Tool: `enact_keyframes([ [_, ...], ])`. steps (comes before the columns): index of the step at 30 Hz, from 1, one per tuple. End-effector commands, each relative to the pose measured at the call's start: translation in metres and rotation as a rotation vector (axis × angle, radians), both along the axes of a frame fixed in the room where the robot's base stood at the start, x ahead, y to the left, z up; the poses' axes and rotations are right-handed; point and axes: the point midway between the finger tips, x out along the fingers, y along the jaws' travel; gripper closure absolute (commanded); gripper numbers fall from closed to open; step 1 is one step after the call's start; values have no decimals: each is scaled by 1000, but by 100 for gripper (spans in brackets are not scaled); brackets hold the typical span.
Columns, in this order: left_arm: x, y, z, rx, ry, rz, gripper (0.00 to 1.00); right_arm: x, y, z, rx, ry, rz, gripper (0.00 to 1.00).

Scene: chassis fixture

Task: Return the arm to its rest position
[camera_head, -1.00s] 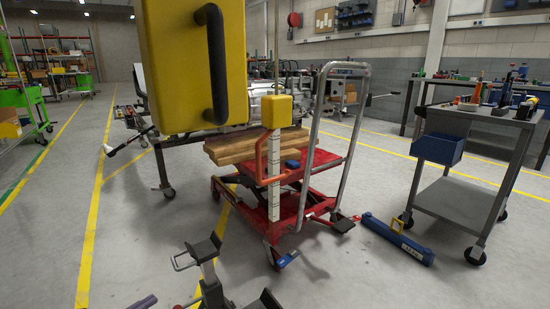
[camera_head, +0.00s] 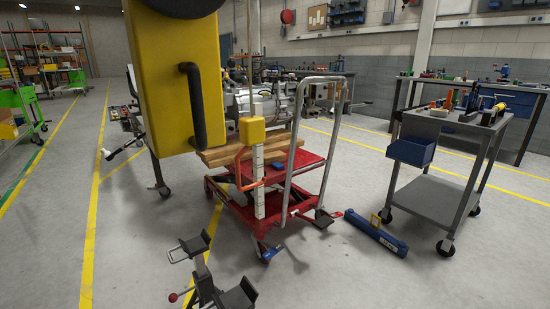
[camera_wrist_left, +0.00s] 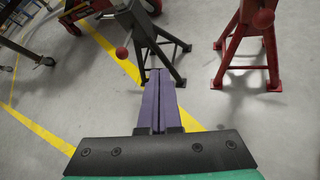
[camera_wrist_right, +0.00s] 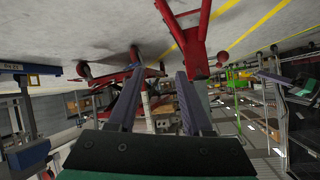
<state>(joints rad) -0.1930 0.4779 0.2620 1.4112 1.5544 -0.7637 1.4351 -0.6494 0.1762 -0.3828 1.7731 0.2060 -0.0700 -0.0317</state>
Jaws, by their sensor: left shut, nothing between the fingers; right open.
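Neither gripper shows in the head view. My left gripper (camera_wrist_left: 160,75) is shut and empty in the left wrist view, its two purple fingers pressed together. It points at the floor, with its tips overlapping the foot of a dark stand (camera_wrist_left: 145,30) in the picture; I cannot tell if they touch. My right gripper (camera_wrist_right: 158,73) is open in the right wrist view, with nothing held between its spread fingers. That view looks upside down, with the floor at the top and a red stand (camera_wrist_right: 190,30) beyond the fingers.
A yellow box with a black handle (camera_head: 175,75) hangs close in the head view. Behind it stands a red lift cart (camera_head: 275,210). A grey tool trolley (camera_head: 440,185) with a blue bin (camera_head: 410,152) is at right. A dark stand (camera_head: 195,245) is in front.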

Motion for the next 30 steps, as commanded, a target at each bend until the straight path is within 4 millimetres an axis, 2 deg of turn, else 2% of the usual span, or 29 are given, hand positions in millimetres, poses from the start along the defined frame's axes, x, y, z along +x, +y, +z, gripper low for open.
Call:
enact_keyframes([
  [1,-12,0,7,66,29,-18,100,-4,-6,14,-23,27,0,50],
  [5,-52,2,-11,307,112,-124,100,-19,-25,15,-99,115,2,50],
  [8,-101,-1,-17,547,191,-295,100,-38,-48,23,-174,211,2,50],
  [11,-165,-11,-11,824,257,-594,100,-68,-77,36,-260,337,0,50],
  [13,-209,-22,0,1002,266,-861,100,-93,-99,47,-317,429,-2,50],
  [15,-249,-36,18,1154,236,-1159,100,-121,-119,61,-367,527,-3,50],
  [18,-296,-62,48,1316,109,-1599,100,-163,-144,85,-428,659,-2,50],
  [21,-327,-87,68,1404,-64,-1941,100,-198,-160,101,-468,763,0,50],
  [24,-342,-102,73,1440,-189,-2127,100,-217,-168,105,-487,818,3,50],
  [30,-344,-105,66,1450,-225,-2174,100,-222,-170,97,-492,832,3,50],
])
